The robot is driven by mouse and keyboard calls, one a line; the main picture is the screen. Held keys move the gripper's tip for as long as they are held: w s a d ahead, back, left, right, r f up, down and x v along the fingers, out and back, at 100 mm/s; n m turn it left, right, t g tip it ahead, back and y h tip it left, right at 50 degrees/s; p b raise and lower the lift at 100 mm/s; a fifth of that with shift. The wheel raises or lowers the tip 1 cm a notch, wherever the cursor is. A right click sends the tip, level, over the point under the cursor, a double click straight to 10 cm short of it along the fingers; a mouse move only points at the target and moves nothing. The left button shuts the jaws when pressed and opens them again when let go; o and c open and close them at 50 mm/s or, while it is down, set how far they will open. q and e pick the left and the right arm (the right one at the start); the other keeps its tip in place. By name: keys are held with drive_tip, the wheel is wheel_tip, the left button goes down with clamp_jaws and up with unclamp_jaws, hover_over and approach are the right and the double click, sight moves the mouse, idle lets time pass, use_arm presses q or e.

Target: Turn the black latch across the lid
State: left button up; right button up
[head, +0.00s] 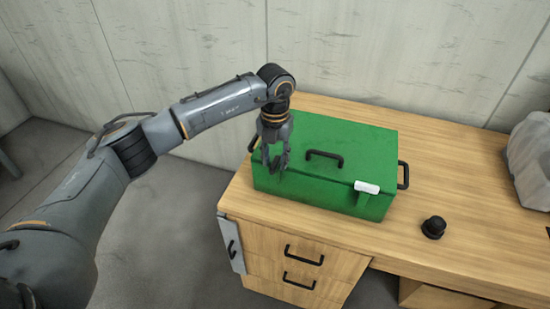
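A green box (330,187) with a closed green lid (360,143) stands on the wooden desk. A black bar handle (324,155) sits on the lid's middle. A white latch (367,187) is at the lid's front right edge. I see no black latch clearly; the spot at the lid's front left is covered by my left gripper (275,164). That gripper points down over the lid's left end, its fingertips near the front left edge. I cannot tell whether its fingers touch or hold anything. My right gripper is out of view.
The wooden desk (455,200) has drawers with black handles (303,255) below. A black knob-like object (433,227) stands right of the box. A grey bag-like object (530,160) is at the far right. Black side handles (403,175) stick out from the box. A wall is behind.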

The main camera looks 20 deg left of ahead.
sight(275, 162)
use_arm(q)
wheel_tip(275, 162, up, 12)
idle(0.7)
